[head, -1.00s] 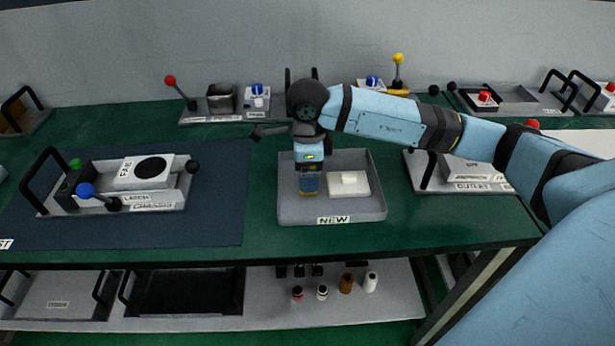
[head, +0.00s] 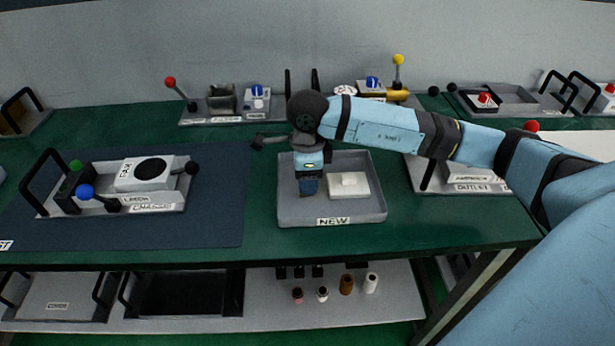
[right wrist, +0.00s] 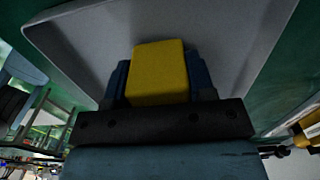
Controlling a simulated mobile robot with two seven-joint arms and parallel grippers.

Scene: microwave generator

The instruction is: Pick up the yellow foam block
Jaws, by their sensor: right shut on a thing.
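The yellow foam block (right wrist: 160,72) shows in the right wrist view, between the two dark blue fingers of my right gripper (right wrist: 160,85). My right gripper is shut on it. In the head view my right gripper (head: 309,187) points down over the left half of the grey tray labelled NEW (head: 290,213), and hides the block there. I cannot tell whether the block touches the tray floor. The tray also shows behind the block in the right wrist view (right wrist: 225,35). My left gripper is not in view.
A white block (head: 348,185) lies in the tray right of my gripper. A fixture with blue and green knobs (head: 140,200) stands on the dark mat at left. A tray labelled OUTLET (head: 470,188) is at right. Several levers and holders line the back.

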